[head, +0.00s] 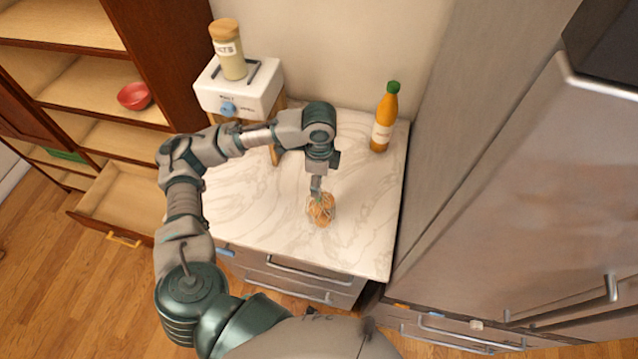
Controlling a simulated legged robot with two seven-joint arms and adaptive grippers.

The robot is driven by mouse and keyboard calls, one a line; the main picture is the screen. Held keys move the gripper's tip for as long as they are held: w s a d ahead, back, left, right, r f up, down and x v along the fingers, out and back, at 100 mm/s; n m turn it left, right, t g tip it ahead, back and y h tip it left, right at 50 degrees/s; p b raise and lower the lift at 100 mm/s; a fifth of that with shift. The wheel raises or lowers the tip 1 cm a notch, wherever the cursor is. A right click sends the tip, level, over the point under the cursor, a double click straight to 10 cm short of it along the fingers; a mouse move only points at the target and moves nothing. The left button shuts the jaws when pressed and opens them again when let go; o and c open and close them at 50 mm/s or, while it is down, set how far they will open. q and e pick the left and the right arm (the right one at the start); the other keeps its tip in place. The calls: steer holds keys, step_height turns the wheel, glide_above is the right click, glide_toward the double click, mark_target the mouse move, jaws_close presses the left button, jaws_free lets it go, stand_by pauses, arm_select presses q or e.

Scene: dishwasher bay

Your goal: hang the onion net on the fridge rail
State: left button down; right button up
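The onion net (322,212) is a small tan mesh bag on the white marble counter, near its front middle. My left gripper (316,192) points down at the top of the net, with its fingertips at or against it. The fingers are small and seen from above, so I cannot tell whether they are open or shut on it. The grey steel fridge (520,190) stands on the right. A pale bar (600,88) runs along its upper edge; I cannot tell whether this is the rail. My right gripper is not in view.
An orange bottle (384,120) with a green cap stands at the counter's back right. A white toaster (238,90) with a jar (228,52) on top is at the back left. A red bowl (134,96) sits on wooden shelves; a drawer (120,195) below is open.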

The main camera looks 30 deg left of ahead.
arm_select(q)
steer(key=shift+a+f, duration=0.1)
steer(key=shift+f, duration=1.3)
steer(key=shift+c, duration=1.3)
jaws_free()
steer(key=shift+f, duration=0.1)
steer(key=shift+s, duration=0.1)
step_height(320, 180, up, 12)
steer(key=shift+r, duration=0.1)
